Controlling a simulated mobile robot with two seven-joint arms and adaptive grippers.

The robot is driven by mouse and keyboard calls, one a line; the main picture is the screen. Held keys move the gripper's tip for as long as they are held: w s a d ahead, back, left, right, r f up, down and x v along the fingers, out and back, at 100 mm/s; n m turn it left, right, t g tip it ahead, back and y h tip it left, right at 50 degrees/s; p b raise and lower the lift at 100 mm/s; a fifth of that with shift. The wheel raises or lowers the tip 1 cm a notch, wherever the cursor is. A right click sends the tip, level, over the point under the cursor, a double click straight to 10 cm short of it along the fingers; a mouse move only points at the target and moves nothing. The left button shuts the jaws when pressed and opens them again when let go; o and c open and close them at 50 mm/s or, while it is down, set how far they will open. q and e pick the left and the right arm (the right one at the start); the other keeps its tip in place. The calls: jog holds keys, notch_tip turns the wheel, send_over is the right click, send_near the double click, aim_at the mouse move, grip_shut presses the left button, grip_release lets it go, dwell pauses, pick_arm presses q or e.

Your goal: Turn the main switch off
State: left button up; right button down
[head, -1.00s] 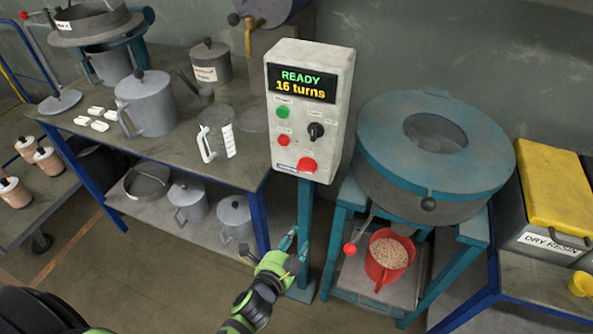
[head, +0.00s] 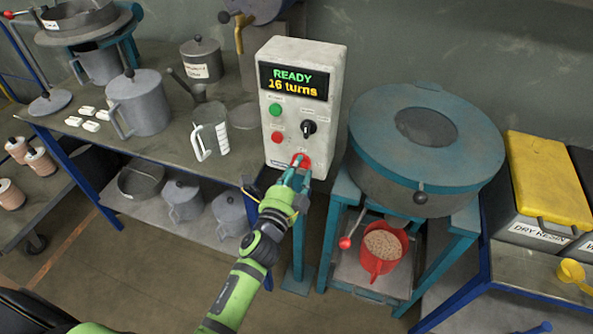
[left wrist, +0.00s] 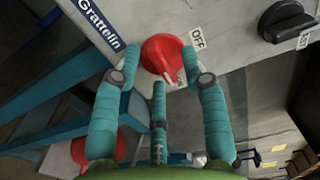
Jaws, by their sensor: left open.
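The main switch is a red rotary knob (head: 301,160) at the bottom of the pale control box (head: 299,68). In the left wrist view the knob (left wrist: 163,56) fills the gap ahead of the fingers. Its white mark points down at a small label, partly hidden; an OFF label (left wrist: 197,38) is to its right. My left gripper (head: 290,180) is open just in front of the knob. In the left wrist view its teal fingers (left wrist: 162,84) spread to either side of the knob's lower part; I cannot tell whether they touch it. My right gripper is not in view.
The box display (head: 293,82) reads READY, 16 turns. A green button (head: 275,110), a red button (head: 277,138) and a black selector (head: 309,127) sit above the knob. A clear jug (head: 209,138) stands left; a teal round machine (head: 370,140) stands right.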

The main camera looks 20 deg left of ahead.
pick_arm(q)
grip_shut()
jog(key=shift+n, duration=0.3)
jog(key=n, duration=0.3)
jog(key=shift+d+n, duration=0.1)
jog(key=shift+n, duration=0.2)
jog(key=n+p, duration=0.1)
jog(key=n, duration=0.3)
jog(key=shift+r+n+p, duration=0.1)
jog(key=shift+n+p, duration=0.2)
jog(key=n+p, duration=0.1)
jog(key=n, duration=0.4)
jog(key=shift+d+r+p, duration=0.1)
jog(key=shift+p, duration=0.25)
jog(key=shift+n+p, duration=0.5)
jog(key=shift+n, duration=1.5)
